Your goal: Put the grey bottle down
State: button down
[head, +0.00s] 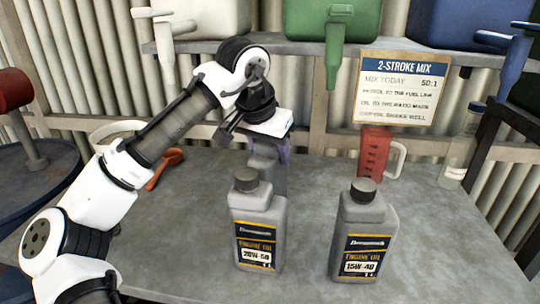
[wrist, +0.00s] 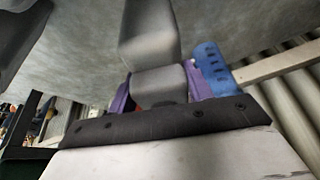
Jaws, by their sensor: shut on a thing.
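My gripper (head: 268,150) has purple fingers and points down over the bench, behind the left oil bottle. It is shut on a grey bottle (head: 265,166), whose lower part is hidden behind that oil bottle. In the wrist view the grey bottle (wrist: 159,84) sits between the two purple fingers. I cannot tell whether its base touches the bench. Two more grey bottles stand upright in front: a 20W-50 engine oil bottle (head: 258,228) and a 15W-40 engine oil bottle (head: 362,232), both with dark caps.
The grey bench (head: 440,240) is clear at the front right. A red jug (head: 375,153) and a clear bottle (head: 456,155) stand at the back. An orange-red funnel-like item (head: 163,167) lies left. A blue marked item (wrist: 209,66) is close to my gripper. A shelf (head: 285,47) holds cans above.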

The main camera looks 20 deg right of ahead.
jog(key=shift+f, duration=0.65)
jog(key=shift+f, duration=0.2)
jog(key=c, duration=0.6)
grip_release()
